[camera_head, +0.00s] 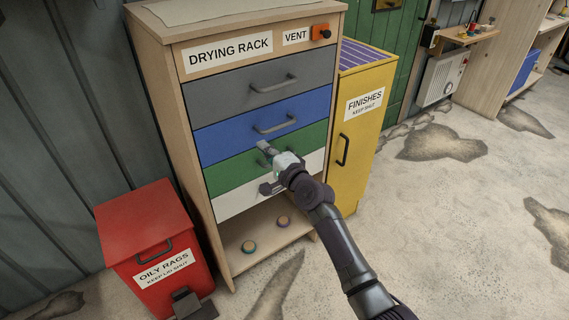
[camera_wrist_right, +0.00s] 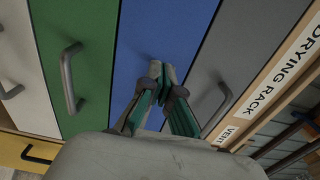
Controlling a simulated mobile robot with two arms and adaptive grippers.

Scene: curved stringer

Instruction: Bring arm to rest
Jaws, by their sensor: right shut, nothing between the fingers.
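My right arm (camera_head: 342,250) reaches in from the lower right in the head view. Its gripper (camera_head: 264,147) is shut and empty, in front of the green drawer (camera_head: 226,171) of the drying rack (camera_head: 175,120). In the right wrist view the closed fingertips (camera_wrist_right: 158,70) show against the blue drawer (camera_wrist_right: 165,35), apart from any handle as far as I can tell. The grey, blue, green and white drawers all look shut. My left gripper is not in view.
A red oily rags bin (camera_head: 145,230) stands left of the rack, its lid down. A yellow finishes cabinet (camera_head: 362,125) stands to the right, its door shut. Two small round tins (camera_head: 283,221) sit on the rack's open bottom shelf. The floor (camera_head: 450,220) at right is clear.

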